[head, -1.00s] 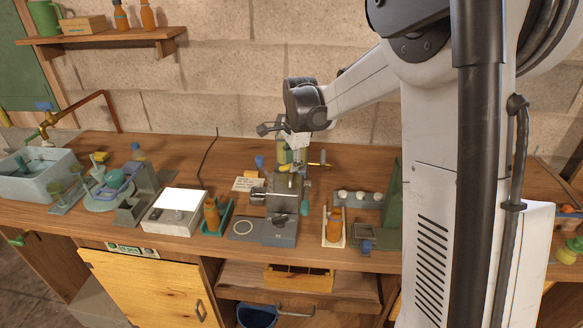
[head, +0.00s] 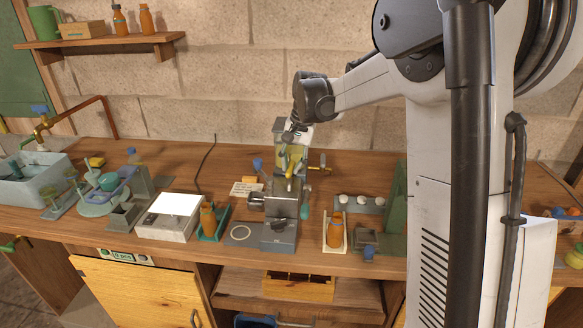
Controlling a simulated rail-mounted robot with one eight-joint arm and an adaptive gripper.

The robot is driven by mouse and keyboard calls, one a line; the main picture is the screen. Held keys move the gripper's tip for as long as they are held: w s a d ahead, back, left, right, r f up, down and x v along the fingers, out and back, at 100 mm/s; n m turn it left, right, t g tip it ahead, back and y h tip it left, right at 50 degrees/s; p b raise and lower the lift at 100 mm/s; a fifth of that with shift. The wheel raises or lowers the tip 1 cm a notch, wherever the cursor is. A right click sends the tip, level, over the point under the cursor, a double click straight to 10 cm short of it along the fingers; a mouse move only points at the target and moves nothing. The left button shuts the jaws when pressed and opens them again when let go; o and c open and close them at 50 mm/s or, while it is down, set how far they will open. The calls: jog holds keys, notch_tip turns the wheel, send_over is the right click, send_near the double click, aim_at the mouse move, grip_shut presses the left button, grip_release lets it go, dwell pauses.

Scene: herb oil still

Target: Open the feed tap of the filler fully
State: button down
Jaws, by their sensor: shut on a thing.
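The filler (head: 281,232) is a grey metal machine standing near the front of the bench, with a yellowish vessel (head: 281,153) at its top. A yellow lever-like part, which looks like the feed tap (head: 290,168), shows on its upper front and appears roughly upright. My gripper (head: 291,155) comes down from above and is shut at this yellow part. The fingertips are small and partly overlap the filler, so the exact grip is hard to see. How far the tap is open cannot be told.
A brass fitting (head: 319,168) sticks out right of the filler. An amber bottle (head: 335,230) stands on a pale holder to the right, another bottle (head: 208,216) to the left. A scale (head: 170,217) is further left. My arm hides the bench's right part.

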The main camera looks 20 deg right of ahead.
jog(key=shift+n, duration=0.7)
jog(key=c, duration=1.7)
grip_release()
jog(key=r, duration=0.4)
jog(key=d+r, duration=0.1)
jog(key=r, duration=0.3)
jog(key=s+d+r, duration=0.1)
jog(key=r, duration=0.2)
jog(key=shift+r, duration=0.4)
